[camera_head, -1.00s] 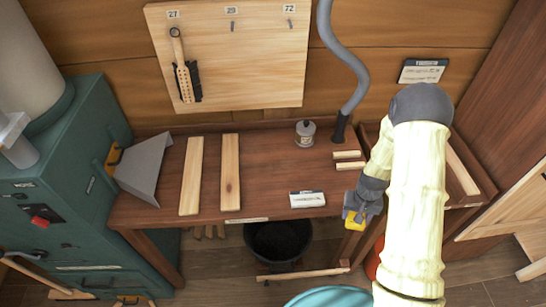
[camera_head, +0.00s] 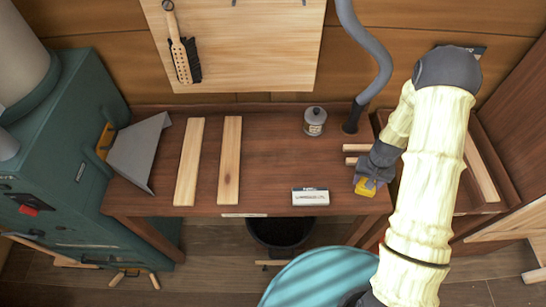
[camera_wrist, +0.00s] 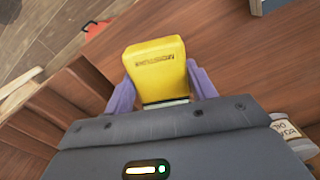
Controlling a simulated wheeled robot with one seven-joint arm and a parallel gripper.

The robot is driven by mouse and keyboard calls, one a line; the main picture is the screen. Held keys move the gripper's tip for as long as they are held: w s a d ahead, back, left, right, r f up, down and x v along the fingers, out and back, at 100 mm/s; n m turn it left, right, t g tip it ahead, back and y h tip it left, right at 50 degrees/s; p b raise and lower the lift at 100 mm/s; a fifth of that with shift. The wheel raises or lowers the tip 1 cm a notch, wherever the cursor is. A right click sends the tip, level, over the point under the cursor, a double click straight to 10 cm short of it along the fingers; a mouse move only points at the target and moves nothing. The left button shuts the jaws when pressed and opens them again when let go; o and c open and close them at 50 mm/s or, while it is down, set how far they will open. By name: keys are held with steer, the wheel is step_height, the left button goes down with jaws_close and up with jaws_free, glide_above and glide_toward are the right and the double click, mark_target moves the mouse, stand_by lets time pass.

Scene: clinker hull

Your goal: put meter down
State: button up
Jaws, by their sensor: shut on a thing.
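The meter is a small yellow block with dark lettering. In the wrist view the meter (camera_wrist: 157,68) sits between the two purple fingers of my gripper (camera_wrist: 160,90), which is shut on it. In the head view the yellow meter (camera_head: 366,187) shows at the tip of my gripper (camera_head: 370,178), by the right front part of the wooden bench (camera_head: 265,180). I cannot tell whether the meter touches the bench top.
Two planks (camera_head: 190,160) lie at left, small wood strips (camera_head: 356,148) behind my gripper. A lidded jar (camera_head: 315,121) and a grey hose (camera_head: 372,90) stand at the back. The bench's middle is clear.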

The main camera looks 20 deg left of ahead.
mark_target(366, 190)
steer(key=shift+w+r+b, duration=0.2)
steer(key=shift+r+b, duration=0.15)
steer(key=shift+b, duration=0.65)
steer(key=shift+r+n+b, duration=0.4)
steer(key=shift+b, duration=0.35)
steer(key=r+n+b, duration=0.1)
steer(key=b, duration=0.1)
steer(key=s+r+b, duration=0.1)
steer(key=r+b, duration=0.1)
steer(key=s+r+n+b, duration=0.1)
steer(key=r+b, duration=0.1)
steer(key=shift+d+r+n+b, duration=0.2)
steer(key=shift+r+n+b, duration=0.05)
steer(key=shift+n+b, duration=0.1)
steer(key=shift+s+r, duration=0.2)
steer(key=shift+r, duration=0.15)
steer(key=shift+f+p, duration=0.35)
steer(key=shift+f, duration=2.6)
steer(key=shift+f, duration=0.1)
steer(key=shift+f+p, duration=0.3)
steer(key=shift+f, duration=1.65)
